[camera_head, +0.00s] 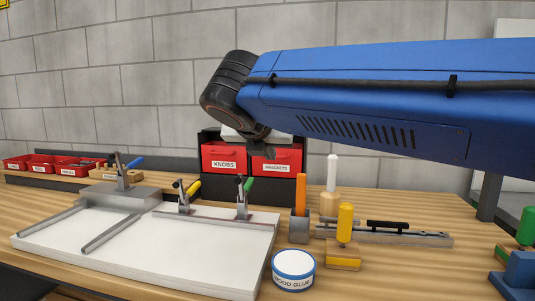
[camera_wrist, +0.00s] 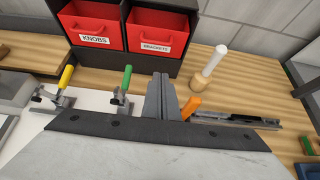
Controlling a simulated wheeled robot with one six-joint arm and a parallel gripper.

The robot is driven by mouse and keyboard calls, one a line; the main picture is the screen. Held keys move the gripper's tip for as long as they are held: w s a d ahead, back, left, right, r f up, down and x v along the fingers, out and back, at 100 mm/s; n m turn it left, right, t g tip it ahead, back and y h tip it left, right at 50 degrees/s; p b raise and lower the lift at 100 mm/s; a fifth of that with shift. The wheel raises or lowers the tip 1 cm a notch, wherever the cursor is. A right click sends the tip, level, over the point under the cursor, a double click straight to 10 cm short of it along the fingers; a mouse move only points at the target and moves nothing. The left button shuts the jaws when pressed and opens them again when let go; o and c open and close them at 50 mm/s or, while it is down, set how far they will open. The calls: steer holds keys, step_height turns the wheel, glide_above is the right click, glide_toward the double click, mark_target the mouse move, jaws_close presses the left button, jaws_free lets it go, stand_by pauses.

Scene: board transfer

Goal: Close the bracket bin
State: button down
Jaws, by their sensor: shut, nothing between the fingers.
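The bracket bin (camera_head: 287,164) is a red bin labelled BRACKETS, on the right of a dark two-bin holder. It also shows in the wrist view (camera_wrist: 157,33), where its front looks about level with the neighbouring bin's front. My gripper (camera_head: 262,151) is shut and empty. In the head view it hangs over the upper left part of the bracket bin's front and hides some of it. In the wrist view the closed fingers (camera_wrist: 161,88) point toward the bin's front, with a visible gap below its face.
A red KNOBS bin (camera_head: 222,157) sits left of it. A green-handled clamp (camera_head: 243,197), an orange-handled tool in a grey cup (camera_head: 299,228) and a white-topped tool (camera_head: 331,174) stand in front. A WOOD GLUE tin (camera_head: 294,271) and a white board (camera_head: 150,255) lie nearer.

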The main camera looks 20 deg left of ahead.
mark_target(279, 157)
steer(key=w+r+x, duration=0.1)
steer(key=r+x, duration=0.1)
steer(key=x, duration=1)
steer(key=shift+w+r, duration=0.2)
steer(key=shift+w, duration=0.05)
steer(key=shift+a, duration=0.15)
steer(key=shift+w+r, duration=0.35)
steer(key=shift+w, duration=0.3)
steer(key=shift+s, duration=0.1)
